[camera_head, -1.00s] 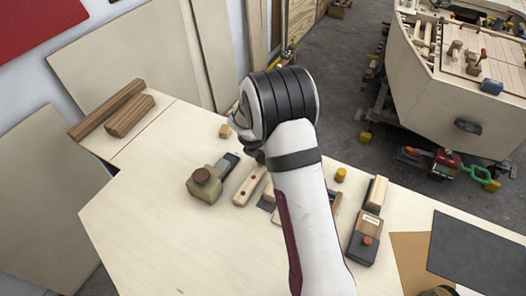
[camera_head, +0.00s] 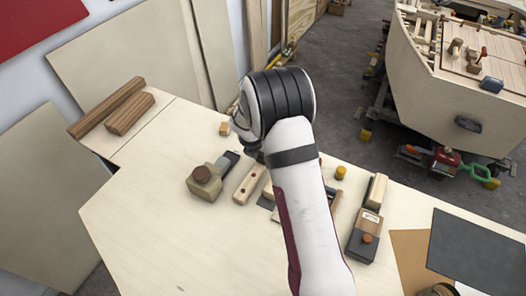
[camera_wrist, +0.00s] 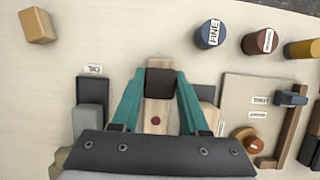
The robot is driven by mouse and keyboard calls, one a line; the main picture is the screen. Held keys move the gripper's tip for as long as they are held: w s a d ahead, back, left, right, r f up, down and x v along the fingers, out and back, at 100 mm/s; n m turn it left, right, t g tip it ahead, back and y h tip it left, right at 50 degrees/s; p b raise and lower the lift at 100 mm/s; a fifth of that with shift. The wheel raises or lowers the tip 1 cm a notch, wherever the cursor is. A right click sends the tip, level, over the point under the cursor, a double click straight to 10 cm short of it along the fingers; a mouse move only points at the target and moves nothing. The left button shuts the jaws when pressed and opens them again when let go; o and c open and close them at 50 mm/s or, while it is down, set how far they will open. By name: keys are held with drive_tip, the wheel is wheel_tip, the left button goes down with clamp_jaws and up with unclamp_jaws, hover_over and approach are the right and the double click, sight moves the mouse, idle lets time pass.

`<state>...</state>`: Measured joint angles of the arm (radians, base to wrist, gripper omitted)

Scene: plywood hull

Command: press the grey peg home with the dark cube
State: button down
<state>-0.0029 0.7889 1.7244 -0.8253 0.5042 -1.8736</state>
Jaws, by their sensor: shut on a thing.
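In the wrist view my gripper (camera_wrist: 160,88) has its two teal fingers shut on the dark cube (camera_wrist: 161,83). The cube is over the far part of a pale wooden block (camera_wrist: 155,108). A reddish-brown round spot (camera_wrist: 156,121) shows on the block just nearer than the cube. I cannot make out the grey peg; the cube may cover it. I cannot tell whether the cube touches anything below. In the head view my arm hides the gripper and cube, while a pale wooden block (camera_head: 249,184) shows left of the arm.
In the wrist view a blue cylinder (camera_wrist: 209,35), dark red cylinder (camera_wrist: 257,41) and yellow cylinder (camera_wrist: 302,49) stand beyond the gripper. A grey block (camera_wrist: 91,116) lies left, a tool board (camera_wrist: 240,98) right. The head view shows clear bench (camera_head: 135,220) at left.

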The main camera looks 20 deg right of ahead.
drive_tip(key=shift+f, duration=0.15)
idle(0.3)
drive_tip(key=shift+r, duration=2.3)
